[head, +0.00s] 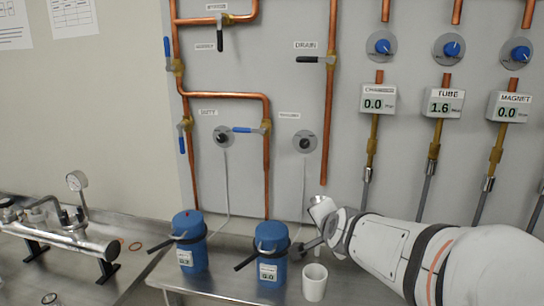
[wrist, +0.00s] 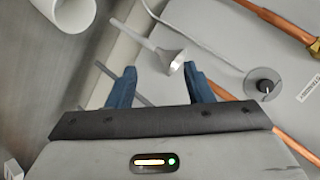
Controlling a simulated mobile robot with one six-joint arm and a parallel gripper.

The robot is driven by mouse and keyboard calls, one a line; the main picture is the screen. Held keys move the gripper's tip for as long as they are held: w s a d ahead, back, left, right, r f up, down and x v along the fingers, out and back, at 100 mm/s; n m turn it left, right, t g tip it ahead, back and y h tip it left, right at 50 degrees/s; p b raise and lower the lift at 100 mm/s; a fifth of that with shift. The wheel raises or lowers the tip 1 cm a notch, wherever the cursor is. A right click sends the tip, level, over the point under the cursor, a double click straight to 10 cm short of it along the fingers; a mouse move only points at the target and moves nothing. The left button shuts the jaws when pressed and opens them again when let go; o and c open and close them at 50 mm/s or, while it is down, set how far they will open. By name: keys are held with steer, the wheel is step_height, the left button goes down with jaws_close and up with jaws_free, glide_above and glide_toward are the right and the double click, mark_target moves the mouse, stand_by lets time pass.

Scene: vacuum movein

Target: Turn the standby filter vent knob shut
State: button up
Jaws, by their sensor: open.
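The right black knob (head: 305,144), on a round grey plate under a label too blurred to read surely, has a white line running down behind the right blue canister (head: 271,250). A similar knob (head: 223,138) sits to its left above the left blue canister (head: 189,240). In the wrist view, one black knob (wrist: 265,86) on its plate shows right of my gripper (wrist: 160,70), apart from it. The blue fingers are open and empty. In the head view my gripper is below and right of the right knob; its fingers are not clearly seen. Knob angle is hard to tell.
A pale funnel (head: 321,208) stands under the drain pipe's end (head: 324,180), close to my gripper; it also shows beyond the fingers (wrist: 170,58). A white cup (head: 314,284) stands on the bench below. Copper pipes (head: 266,180) flank the right knob.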

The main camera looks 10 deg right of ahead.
steer(key=w+r+m+t+b, duration=0.1)
steer(key=w+r+m+t, duration=0.3)
steer(key=w+m, duration=0.15)
steer(key=m+t+b, duration=0.2)
steer(key=m+t, duration=0.3)
steer(key=m, duration=0.1)
glide_toward(305, 145)
steer(key=w, duration=0.2)
steer(key=shift+y, duration=0.4)
steer(key=p+x, duration=0.1)
steer(key=x, duration=0.5)
steer(key=shift+w+d+r+p, duration=0.1)
steer(key=shift+w+r+p, duration=0.2)
steer(key=shift+p, duration=0.1)
